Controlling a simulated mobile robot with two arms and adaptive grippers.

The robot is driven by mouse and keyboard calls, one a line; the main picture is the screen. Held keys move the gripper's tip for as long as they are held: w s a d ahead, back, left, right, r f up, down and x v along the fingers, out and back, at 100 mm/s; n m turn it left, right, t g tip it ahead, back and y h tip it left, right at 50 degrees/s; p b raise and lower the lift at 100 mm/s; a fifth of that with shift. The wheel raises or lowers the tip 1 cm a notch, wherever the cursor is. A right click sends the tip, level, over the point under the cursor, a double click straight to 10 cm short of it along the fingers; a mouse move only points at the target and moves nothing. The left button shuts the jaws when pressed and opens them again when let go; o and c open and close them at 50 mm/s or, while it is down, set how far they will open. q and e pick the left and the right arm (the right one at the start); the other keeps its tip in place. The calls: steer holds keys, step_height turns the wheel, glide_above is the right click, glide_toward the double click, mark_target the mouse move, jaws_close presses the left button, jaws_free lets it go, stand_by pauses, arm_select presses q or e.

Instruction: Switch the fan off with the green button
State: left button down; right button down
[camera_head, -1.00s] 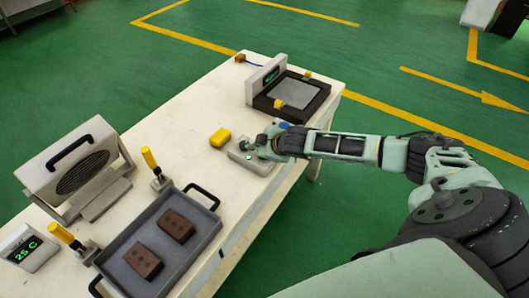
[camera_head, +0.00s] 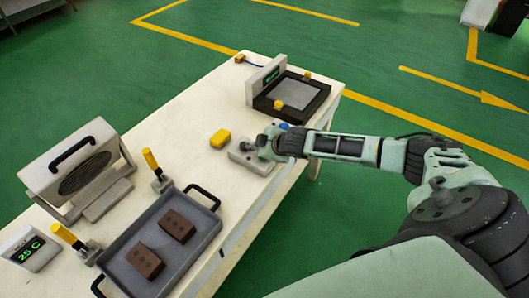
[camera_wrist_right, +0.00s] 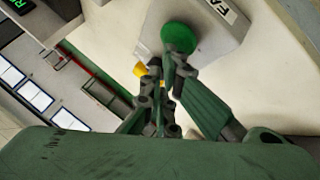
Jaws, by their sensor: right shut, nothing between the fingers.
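The fan (camera_head: 82,172), a grey box with a round dark grille and a black handle, stands at the left of the white table. A small grey button box (camera_head: 258,164) sits near the table's right edge. My right gripper (camera_head: 246,147) is shut and empty, over this box. In the right wrist view, the green button (camera_wrist_right: 179,37) is a round knob on the pale box beside a partly visible label (camera_wrist_right: 224,11). The gripper's fingertips (camera_wrist_right: 167,68) are close to the button; I cannot tell whether they touch. My left gripper is out of view.
A black frame with a grey plate (camera_head: 298,93) stands beyond. A grey tray (camera_head: 187,246) with two brown blocks, yellow-handled tools (camera_head: 151,160) and a "25 C" display (camera_head: 29,250) are nearer.

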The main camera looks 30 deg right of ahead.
step_height(320, 180, up, 6)
steer(key=p, duration=0.6)
steer(key=shift+a, duration=0.1)
